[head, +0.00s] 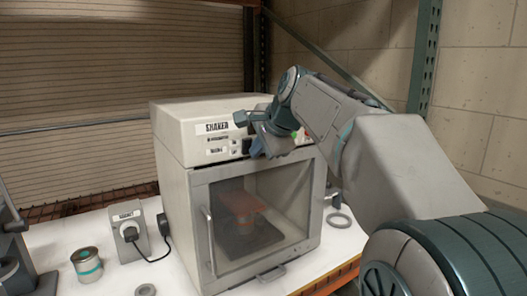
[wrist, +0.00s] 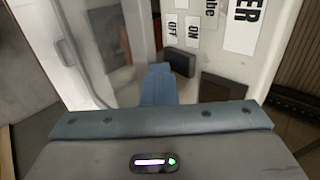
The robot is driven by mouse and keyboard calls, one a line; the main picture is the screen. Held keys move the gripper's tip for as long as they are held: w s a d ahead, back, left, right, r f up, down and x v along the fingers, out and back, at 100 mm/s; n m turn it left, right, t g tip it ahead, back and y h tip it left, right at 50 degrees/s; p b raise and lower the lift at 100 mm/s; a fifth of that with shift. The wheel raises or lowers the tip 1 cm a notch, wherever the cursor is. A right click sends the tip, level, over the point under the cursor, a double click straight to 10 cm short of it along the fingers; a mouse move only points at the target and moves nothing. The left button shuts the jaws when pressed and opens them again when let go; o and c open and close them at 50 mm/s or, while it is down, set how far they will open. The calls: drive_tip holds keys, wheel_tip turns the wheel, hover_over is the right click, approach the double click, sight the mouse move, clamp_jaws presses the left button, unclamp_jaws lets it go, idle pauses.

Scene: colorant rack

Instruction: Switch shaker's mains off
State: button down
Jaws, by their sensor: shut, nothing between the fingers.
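The shaker (head: 175,135) is a pale cabinet with a glazed door and a "SHAKER" label on its upper front panel. In the wrist view, a dark rocker switch (wrist: 180,62) sits beside small "OFF" and "ON" labels (wrist: 183,28). My gripper (head: 266,150) is at the right part of the shaker's front panel and hides some of it. In the wrist view, my blue fingers (wrist: 160,70) are shut and empty, with their tips close to the rocker; I cannot tell whether they touch. The rocker's position is unclear.
A grey can with a teal band (head: 87,263) and a grey ring (head: 146,290) are on the white bench. The door handle (head: 209,241) sticks out in front.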

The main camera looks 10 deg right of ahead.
drive_tip(key=shift+r+p, duration=0.8)
drive_tip(key=shift+r, duration=0.05)
drive_tip(key=shift+s, duration=0.1)
drive_tip(key=shift+s, duration=0.1)
drive_tip(key=f+v, duration=0.1)
drive_tip(key=v, duration=1.2)
drive_tip(key=shift+s+d+r, duration=0.15)
drive_tip(key=shift+s+d, duration=0.1)
drive_tip(key=shift+s, duration=0.25)
